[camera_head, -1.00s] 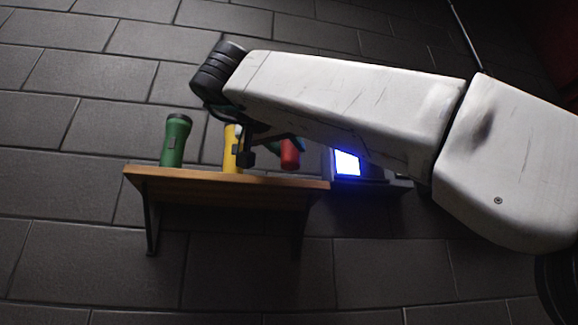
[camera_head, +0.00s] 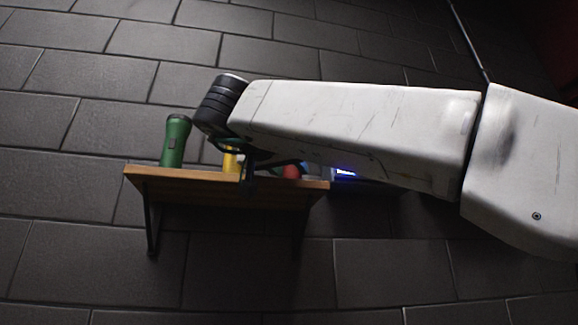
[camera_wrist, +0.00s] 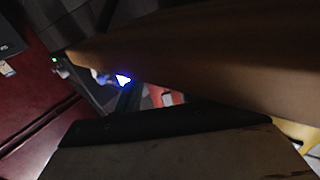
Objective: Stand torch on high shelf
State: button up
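A green torch (camera_head: 175,141) stands upright at the left end of the wooden shelf (camera_head: 180,174). A yellow torch (camera_head: 231,160) stands to its right, with its upper part hidden behind my gripper. A red torch (camera_head: 291,172) shows only a small red part near the shelf's right end; its top is hidden behind my arm. My gripper (camera_head: 268,168) is low over the shelf, close to the yellow and red torches. I cannot tell whether its fingers touch or hold either one. In the wrist view, a brown surface crosses the top, and yellow (camera_wrist: 298,135) shows at the right edge.
A dark box with a lit blue-white screen (camera_head: 344,173) is right of the shelf, mostly hidden behind my arm. The glow also shows in the wrist view (camera_wrist: 123,80). A dark red surface (camera_wrist: 35,105) lies left there.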

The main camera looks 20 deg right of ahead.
jog(key=shift+o, duration=1.2)
jog(key=shift+r, duration=0.15)
jog(key=shift+s+a, duration=0.2)
jog(key=shift+a, duration=0.15)
jog(key=v, duration=1.1)
jog(key=shift+s, duration=0.1)
